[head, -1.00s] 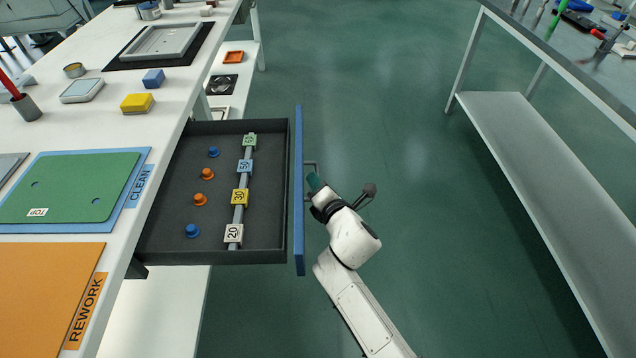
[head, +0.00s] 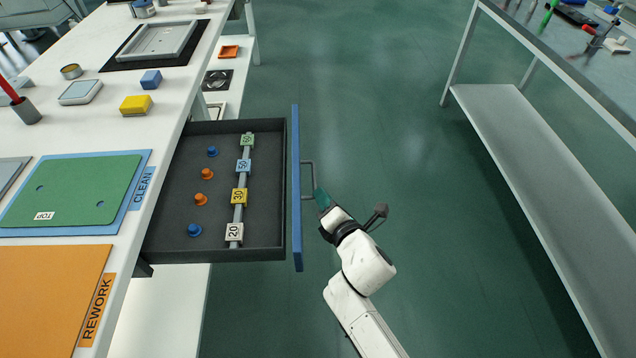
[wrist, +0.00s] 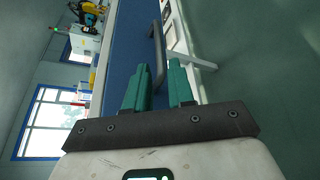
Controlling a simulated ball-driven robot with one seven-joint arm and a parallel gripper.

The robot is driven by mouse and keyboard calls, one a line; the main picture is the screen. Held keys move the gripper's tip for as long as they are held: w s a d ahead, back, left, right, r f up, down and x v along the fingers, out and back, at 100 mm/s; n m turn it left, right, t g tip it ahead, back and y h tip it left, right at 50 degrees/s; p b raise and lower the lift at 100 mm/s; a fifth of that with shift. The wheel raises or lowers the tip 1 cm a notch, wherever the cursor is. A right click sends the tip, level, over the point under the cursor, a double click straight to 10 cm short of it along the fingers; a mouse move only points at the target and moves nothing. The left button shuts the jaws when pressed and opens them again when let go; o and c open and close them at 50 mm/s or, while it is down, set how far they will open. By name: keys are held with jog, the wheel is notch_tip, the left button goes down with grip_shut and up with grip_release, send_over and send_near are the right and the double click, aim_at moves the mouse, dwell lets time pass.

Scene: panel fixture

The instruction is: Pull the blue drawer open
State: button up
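The drawer (head: 164,225) stands pulled out from the white bench, with its blue front (head: 296,190) facing right. Its grey bar handle (head: 311,163) sticks out from that front; it also shows in the wrist view (wrist: 157,35). My gripper (head: 322,198) is just right of the handle's near end. In the wrist view its two green fingers (wrist: 158,72) are apart, with the handle's bar ahead of and between their tips. I see no grip on the handle. The exact gap between fingertips and handle is hard to tell.
The drawer holds blue and orange knobs and a rail (head: 239,205) with numbered tags. The white bench (head: 100,135) carries a green panel (head: 90,185), a yellow block (head: 136,104) and other items. A grey table (head: 540,170) stands at right. Green floor between is clear.

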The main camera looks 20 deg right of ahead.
jog(key=v, duration=0.3)
jog(key=shift+s+p, duration=0.2)
jog(key=shift+p, duration=0.15)
